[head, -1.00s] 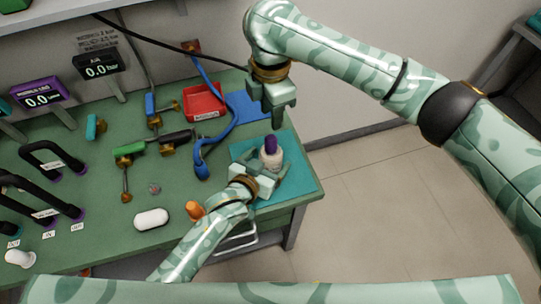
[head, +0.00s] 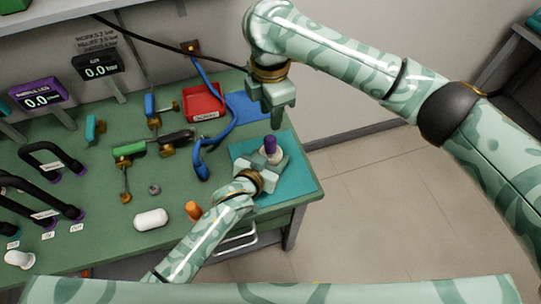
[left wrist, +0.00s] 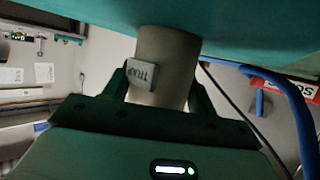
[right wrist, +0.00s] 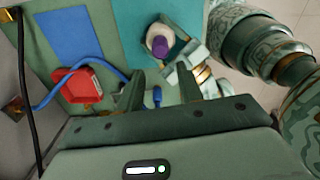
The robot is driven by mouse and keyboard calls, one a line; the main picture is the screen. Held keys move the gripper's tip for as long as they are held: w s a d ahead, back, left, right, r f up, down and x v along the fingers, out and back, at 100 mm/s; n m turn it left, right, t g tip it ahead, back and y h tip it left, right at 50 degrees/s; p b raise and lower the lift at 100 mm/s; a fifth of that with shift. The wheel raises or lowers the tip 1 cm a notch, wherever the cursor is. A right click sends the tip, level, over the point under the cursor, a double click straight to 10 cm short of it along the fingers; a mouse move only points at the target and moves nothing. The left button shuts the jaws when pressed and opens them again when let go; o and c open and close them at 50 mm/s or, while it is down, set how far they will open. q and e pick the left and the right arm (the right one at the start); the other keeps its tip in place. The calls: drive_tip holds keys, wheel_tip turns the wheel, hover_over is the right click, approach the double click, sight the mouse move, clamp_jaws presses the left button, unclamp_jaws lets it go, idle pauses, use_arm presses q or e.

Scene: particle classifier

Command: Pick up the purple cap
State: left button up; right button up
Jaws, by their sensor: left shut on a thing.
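The cap also shows in the right wrist view (right wrist: 163,47). In the left wrist view the cylinder (left wrist: 170,45) bears a tag reading TRAP; the cap is not visible there. My left gripper (head: 268,166) is shut on the cylinder, below the cap. My right gripper (head: 273,112) points down above the mat, behind and above the cap. Its fingers (right wrist: 163,90) are apart with nothing between them.
A red tray (head: 203,104), a blue mat (head: 247,107) and a blue hose (head: 229,135) lie behind the teal mat. An orange piece (head: 194,210) and a white capsule (head: 151,219) lie near my left forearm. The bench's right edge is close to the teal mat.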

idle(0.4)
drive_tip(key=o, duration=0.4)
drive_tip(key=shift+o, duration=0.4)
drive_tip(key=m, duration=0.3)
drive_tip(key=shift+s+r, duration=0.1)
drive_tip(key=shift+s, duration=0.05)
drive_tip(key=m, duration=0.5)
drive_tip(key=shift+s+a+r+t+h, duration=0.1)
drive_tip(key=shift+s+r+t+h, duration=0.1)
drive_tip(key=shift+t+h, duration=0.15)
drive_tip(key=m, duration=0.6)
drive_tip(key=m+t, duration=0.2)
drive_tip(key=m, duration=1.3)
hover_over(270, 139)
drive_tip(key=shift+h, duration=0.35)
drive_tip(key=f, duration=0.5)
drive_tip(key=shift+s, duration=0.2)
drive_tip(key=shift+s+a+x, duration=0.1)
drive_tip(key=shift+x, duration=0.85)
drive_tip(key=shift+s+a+x, duration=0.1)
drive_tip(key=shift+a+x, duration=0.05)
drive_tip(key=shift+x, duration=0.8)
drive_tip(key=shift+s+a+x, duration=0.1)
drive_tip(key=shift+x, duration=0.85)
